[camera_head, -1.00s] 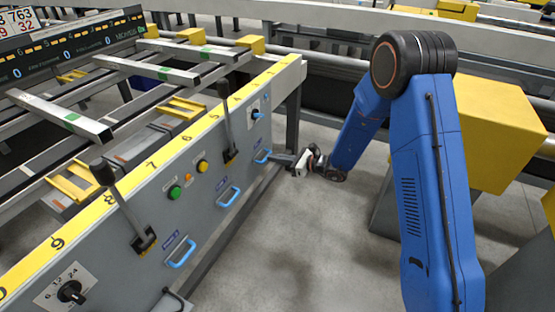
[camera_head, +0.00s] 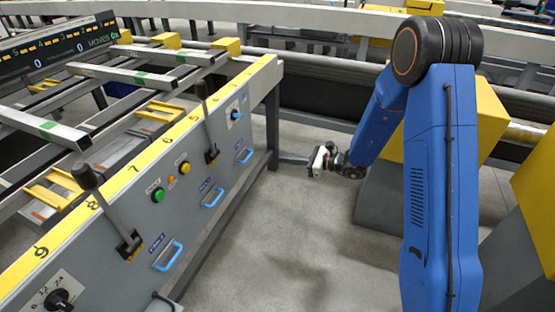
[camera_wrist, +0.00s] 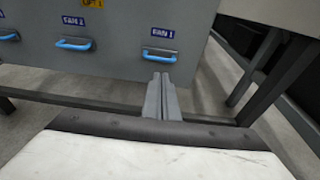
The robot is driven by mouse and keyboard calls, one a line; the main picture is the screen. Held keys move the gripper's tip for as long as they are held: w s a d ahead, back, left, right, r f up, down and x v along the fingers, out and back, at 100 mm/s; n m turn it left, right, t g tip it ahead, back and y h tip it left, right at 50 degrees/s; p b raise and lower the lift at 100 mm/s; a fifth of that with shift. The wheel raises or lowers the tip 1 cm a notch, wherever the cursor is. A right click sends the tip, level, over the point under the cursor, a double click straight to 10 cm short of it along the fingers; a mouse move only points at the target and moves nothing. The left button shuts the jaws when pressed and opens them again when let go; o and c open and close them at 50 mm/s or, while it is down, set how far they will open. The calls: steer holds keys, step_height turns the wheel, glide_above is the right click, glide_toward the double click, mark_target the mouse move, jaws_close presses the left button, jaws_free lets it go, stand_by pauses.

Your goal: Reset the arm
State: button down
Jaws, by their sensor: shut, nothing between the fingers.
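My gripper (camera_head: 285,159) is at the end of my blue arm, in front of the far end of the grey control panel (camera_head: 205,165). In the wrist view my gripper (camera_wrist: 161,78) has its two fingers together with nothing between them. The fingertips appear just below the blue handle labelled FAN 1 (camera_wrist: 159,56); I cannot tell whether they touch the panel. In the head view that handle (camera_head: 244,155) shows above and left of the gripper, with a visible gap.
Another blue handle, FAN 2 (camera_wrist: 74,44), is left in the wrist view. Levers (camera_head: 106,208), a green button (camera_head: 158,195) and a yellow button (camera_head: 184,168) are on the panel. A yellow block (camera_head: 485,120) is behind my arm. Floor (camera_head: 285,235) before the panel is clear.

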steer(key=shift+s+d+r, duration=0.15)
steer(key=shift+s+d, duration=0.05)
steer(key=shift+d, duration=0.15)
steer(key=s+d+r+n+g+h, duration=0.25)
steer(key=s+r+n, duration=0.4)
steer(key=s, duration=0.45)
steer(key=s+d+r+n+g+h, duration=0.25)
steer(key=s+r+n, duration=0.35)
steer(key=s+r, duration=0.3)
steer(key=s+d+r+n+t+h, duration=0.2)
steer(key=s+d+n+h, duration=0.2)
steer(key=s+d, duration=0.6)
steer(key=s+d+r+n+t+h, duration=0.2)
steer(key=s+d+n+h, duration=0.3)
steer(key=s+d, duration=0.5)
steer(key=shift+s+d+r+t+h, duration=0.2)
steer(key=shift+d+r+t+h, duration=0.3)
steer(key=shift+d, duration=0.65)
steer(key=shift+a, duration=0.1)
